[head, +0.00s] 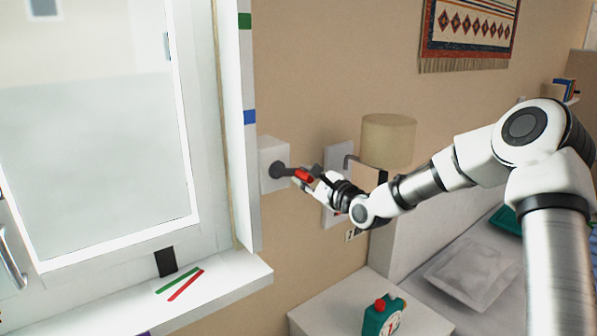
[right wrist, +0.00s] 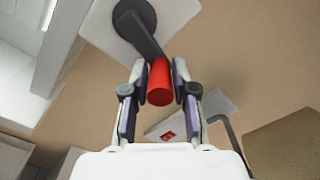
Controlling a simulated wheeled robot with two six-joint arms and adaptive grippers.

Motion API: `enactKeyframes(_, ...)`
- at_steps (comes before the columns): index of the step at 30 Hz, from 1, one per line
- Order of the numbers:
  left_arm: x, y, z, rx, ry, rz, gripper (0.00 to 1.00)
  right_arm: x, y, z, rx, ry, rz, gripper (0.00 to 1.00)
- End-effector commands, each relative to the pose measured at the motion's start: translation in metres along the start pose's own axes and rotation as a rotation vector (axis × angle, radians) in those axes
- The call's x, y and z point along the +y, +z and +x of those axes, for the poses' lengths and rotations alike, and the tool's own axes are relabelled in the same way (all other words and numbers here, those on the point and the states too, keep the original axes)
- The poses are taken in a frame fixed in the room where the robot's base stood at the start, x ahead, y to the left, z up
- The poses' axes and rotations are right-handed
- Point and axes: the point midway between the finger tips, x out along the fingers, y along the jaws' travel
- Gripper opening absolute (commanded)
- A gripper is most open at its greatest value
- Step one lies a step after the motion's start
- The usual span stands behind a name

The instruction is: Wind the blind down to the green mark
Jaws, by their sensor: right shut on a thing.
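A white winder box (head: 272,165) is fixed to the wall right of the window. Its dark crank arm (head: 285,171) points right and ends in a red handle (head: 304,175). My right gripper (head: 312,177) is shut on the red handle, which also shows between the fingers in the right wrist view (right wrist: 160,84). The green mark (head: 244,20) is high on the window's right side strip, with a blue mark (head: 250,117) below it. I cannot make out the blind or its lower edge at the window (head: 100,130). My left gripper is not in view.
A wall lamp (head: 388,138) is just right of my right gripper. A bedside table (head: 345,310) with a teal clock (head: 384,315) stands below. Green and red sticks (head: 186,284) lie on the windowsill (head: 225,280). A bed (head: 470,265) is at the right.

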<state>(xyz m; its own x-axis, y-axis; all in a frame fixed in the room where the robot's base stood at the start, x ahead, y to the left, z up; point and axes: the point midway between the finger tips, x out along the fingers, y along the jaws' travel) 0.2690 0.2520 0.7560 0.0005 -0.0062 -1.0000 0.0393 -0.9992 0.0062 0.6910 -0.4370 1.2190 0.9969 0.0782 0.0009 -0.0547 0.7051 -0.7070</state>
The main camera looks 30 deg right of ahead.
Motion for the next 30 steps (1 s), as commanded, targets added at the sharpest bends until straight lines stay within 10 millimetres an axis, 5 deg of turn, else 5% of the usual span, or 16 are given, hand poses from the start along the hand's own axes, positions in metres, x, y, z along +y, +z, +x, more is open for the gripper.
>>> enactKeyframes(21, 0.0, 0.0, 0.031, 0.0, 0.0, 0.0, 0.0, 0.033, -0.011, -0.001, 0.0, 0.001, -0.001, 0.2)
enactKeyframes(30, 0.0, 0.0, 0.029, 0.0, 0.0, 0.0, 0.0, 0.033, -0.009, -0.001, 0.0, -0.001, 0.0, 0.2)
